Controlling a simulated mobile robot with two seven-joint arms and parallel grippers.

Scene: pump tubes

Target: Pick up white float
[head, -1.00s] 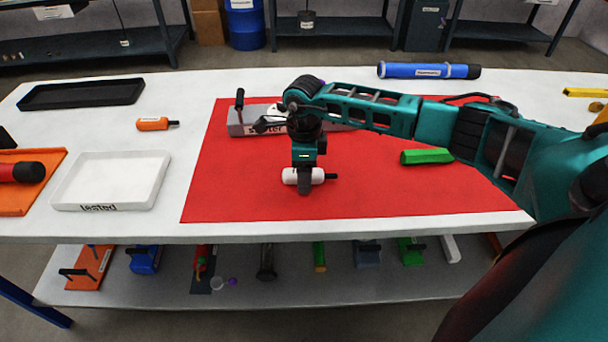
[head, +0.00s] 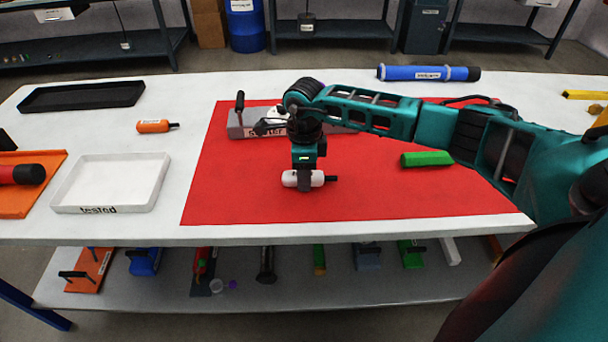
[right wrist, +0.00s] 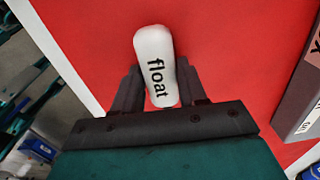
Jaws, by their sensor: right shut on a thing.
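The white float (head: 290,179) is a short white cylinder with a dark stem on its right end, over the red mat (head: 400,195) in the head view. My right gripper (head: 304,184) points down and is shut on the float around its middle. In the right wrist view the float (right wrist: 157,62), lettered "float", lies between the two dark fingers. Whether the float touches the mat is hard to tell. My left gripper does not show.
A grey device (head: 240,123) with a black handle stands behind the gripper. A green piece (head: 427,159) lies to the right on the mat. A white tray (head: 158,182) marked "tested", an orange float (head: 153,126) and a black tray (head: 60,96) are left. The front of the mat is clear.

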